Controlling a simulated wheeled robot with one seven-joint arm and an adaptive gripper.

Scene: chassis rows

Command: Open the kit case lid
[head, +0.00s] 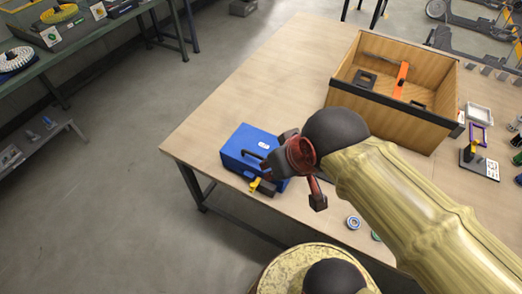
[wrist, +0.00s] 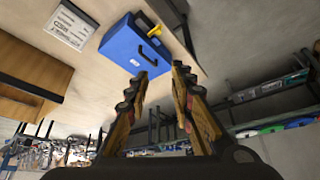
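The blue kit case (head: 243,143) sits near the left front corner of the table, its lid down. It has a dark handle and a small white label, and a yellow piece (head: 258,185) shows at its near side. The case also shows in the wrist view (wrist: 122,48), beyond my fingers. My gripper (head: 293,181) is at the case's right side in the head view, fingers spread with nothing between them. In the wrist view my gripper (wrist: 157,80) is also open. I cannot tell whether a finger touches the case. My gripper hides part of the case's right side.
A wooden crate (head: 345,92) with an orange item stands farther back on the wooden table (head: 235,90). Small parts and a black stand (head: 478,166) lie at the right. A round roll (head: 353,222) lies near the front edge. The table behind the case is clear.

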